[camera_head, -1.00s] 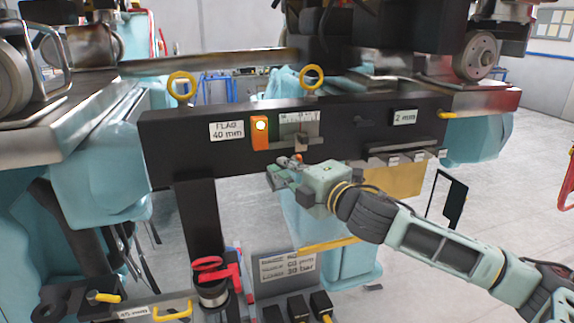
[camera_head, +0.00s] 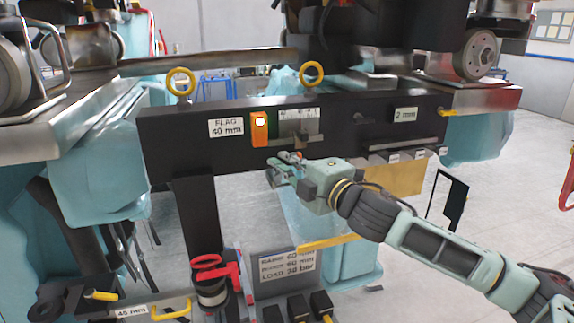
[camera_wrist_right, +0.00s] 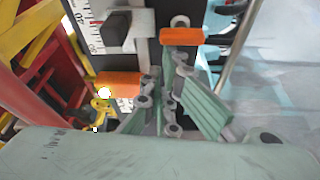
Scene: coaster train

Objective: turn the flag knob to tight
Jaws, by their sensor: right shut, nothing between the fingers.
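The black beam (camera_head: 360,112) carries a white label (camera_head: 226,128) reading "FLAG 40 mm", an orange block (camera_head: 259,130) with a lit round lamp, and a slider (camera_head: 300,139) on a scale. In the right wrist view, a short orange bar (camera_wrist_right: 182,37) on a grey mount lies just beyond my fingertips; it looks like the flag knob's handle. My right gripper (camera_head: 284,166) is below the slider, at the beam's lower edge. In its wrist view the gripper (camera_wrist_right: 168,72) is shut and empty, close to the orange bar; whether they touch is unclear. My left gripper is out of view.
Two yellow rings (camera_head: 312,74) stand on the beam's top edge. A "2 mm" label (camera_head: 404,115) is to the right. Below are a grey sign (camera_head: 285,272), a red-handled part (camera_head: 208,264) and black blocks (camera_head: 298,308). Open floor lies at right.

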